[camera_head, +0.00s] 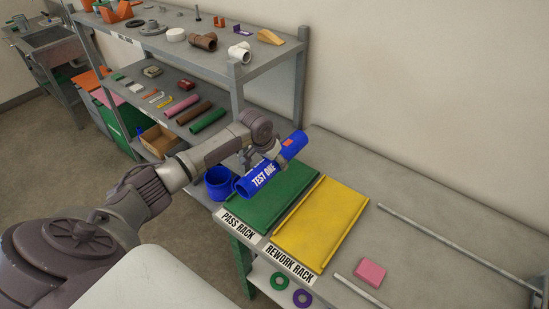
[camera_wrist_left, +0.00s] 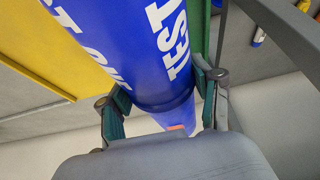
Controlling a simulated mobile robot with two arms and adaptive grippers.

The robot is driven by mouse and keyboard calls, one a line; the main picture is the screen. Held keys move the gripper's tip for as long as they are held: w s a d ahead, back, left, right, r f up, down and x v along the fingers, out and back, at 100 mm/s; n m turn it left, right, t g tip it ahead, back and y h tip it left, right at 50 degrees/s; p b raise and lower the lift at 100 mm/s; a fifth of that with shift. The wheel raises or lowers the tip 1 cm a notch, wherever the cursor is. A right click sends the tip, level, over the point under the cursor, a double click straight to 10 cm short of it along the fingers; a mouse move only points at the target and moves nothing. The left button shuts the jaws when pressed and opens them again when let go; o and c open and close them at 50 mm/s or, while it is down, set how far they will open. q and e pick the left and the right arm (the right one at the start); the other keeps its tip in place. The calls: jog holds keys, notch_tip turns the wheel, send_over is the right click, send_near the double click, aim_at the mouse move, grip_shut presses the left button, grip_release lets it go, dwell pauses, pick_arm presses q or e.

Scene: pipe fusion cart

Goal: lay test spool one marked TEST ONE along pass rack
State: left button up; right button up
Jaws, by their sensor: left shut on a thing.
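The blue test spool (camera_head: 272,166) with white TEST ONE lettering is held above the green pass rack (camera_head: 265,205). It lies roughly level, slanting from lower left to upper right, with an orange patch near its far end. My left gripper (camera_head: 262,158) is shut on it around its middle. In the left wrist view the blue spool (camera_wrist_left: 150,50) sits between the two fingers of my left gripper (camera_wrist_left: 165,100). The pass rack is otherwise empty, and its label shows on the bench's front edge. My right gripper is not in view.
The yellow rework rack (camera_head: 322,222) lies just right of the pass rack and is empty. A pink block (camera_head: 370,272) and metal rails lie on the right. A shelf (camera_head: 235,72) with parts stands behind left.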

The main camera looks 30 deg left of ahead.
pick_arm(q)
notch_tip(320, 180, down, 8)
jog(key=b, duration=0.3)
jog(key=shift+r+b, duration=0.1)
jog(key=shift+b, duration=0.2)
jog(key=shift+f, duration=0.5)
jog(key=shift+f+b, duration=0.3)
dwell(0.5)
jog(key=o, duration=1.5)
